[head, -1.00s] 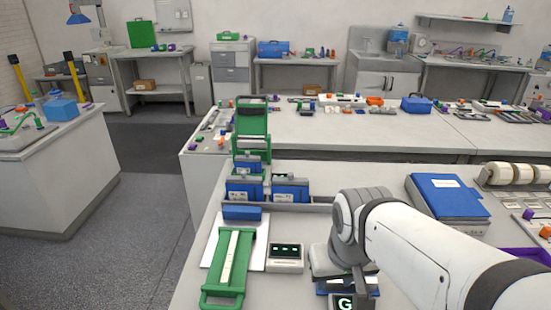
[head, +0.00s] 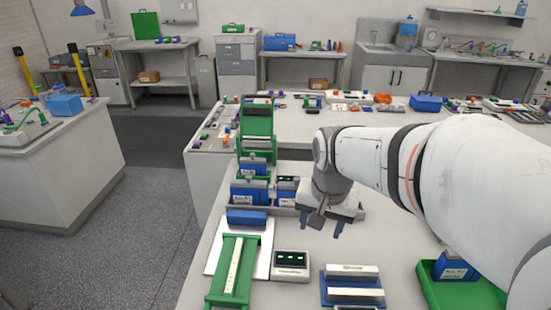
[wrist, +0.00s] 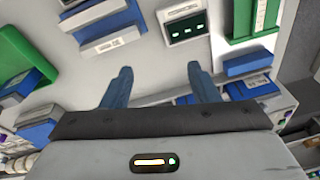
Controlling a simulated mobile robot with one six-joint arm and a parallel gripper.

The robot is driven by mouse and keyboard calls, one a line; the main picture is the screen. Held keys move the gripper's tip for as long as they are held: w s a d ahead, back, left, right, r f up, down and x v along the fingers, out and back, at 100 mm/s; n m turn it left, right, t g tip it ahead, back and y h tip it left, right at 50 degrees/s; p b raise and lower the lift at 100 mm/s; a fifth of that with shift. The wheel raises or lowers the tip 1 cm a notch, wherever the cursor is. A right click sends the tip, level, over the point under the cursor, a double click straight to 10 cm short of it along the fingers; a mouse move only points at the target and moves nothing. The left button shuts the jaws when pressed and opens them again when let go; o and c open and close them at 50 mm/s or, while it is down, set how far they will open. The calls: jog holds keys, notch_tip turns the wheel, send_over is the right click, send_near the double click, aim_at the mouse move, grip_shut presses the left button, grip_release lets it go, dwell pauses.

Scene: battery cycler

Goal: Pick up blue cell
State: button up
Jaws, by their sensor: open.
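Several blue blocks could be the blue cell, and I cannot tell which one is meant. Two labelled blue blocks with grey tops stand at the back of the bench, a left one (head: 249,192) and a right one (head: 286,190). A plain blue block (head: 247,217) lies in front of them and also shows in the wrist view (wrist: 247,64). Another labelled blue block (head: 455,269) sits in a green tray (head: 480,294) at the right. My gripper (head: 325,226) is open and empty above the bench, right of the back blocks. Its spread fingers (wrist: 158,78) show in the wrist view.
A small display box (head: 290,265) stands between a green frame (head: 233,268) on a white plate and a blue holder (head: 352,287) with pale bars. A green stand (head: 257,127) rises behind the back blocks. Bare bench lies below my gripper.

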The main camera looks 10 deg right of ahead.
jog(key=w+r+m+g+p, duration=0.1)
jog(key=w+m+p, duration=0.2)
jog(key=w+m, duration=0.7)
jog(key=m+g+p, duration=0.1)
jog(key=m+p, duration=0.3)
jog(key=m, duration=0.1)
send_near(297, 184)
jog(key=f, duration=0.5)
jog(key=shift+w+a, duration=0.2)
jog(key=shift+w, duration=0.2)
jog(key=shift+w+f, duration=0.4)
jog(key=shift+f, duration=0.25)
jog(key=f, duration=0.2)
jog(key=f+p, duration=0.1)
jog(key=f, duration=0.1)
jog(key=f+p, duration=0.1)
jog(key=f, duration=0.1)
jog(key=shift+s+d+f, duration=0.15)
jog(key=shift+s+d, duration=0.05)
jog(key=shift+s, duration=0.15)
jog(key=shift+f, duration=0.55)
jog(key=shift+c, duration=0.5)
grip_shut()
jog(key=shift+w+r, duration=0.1)
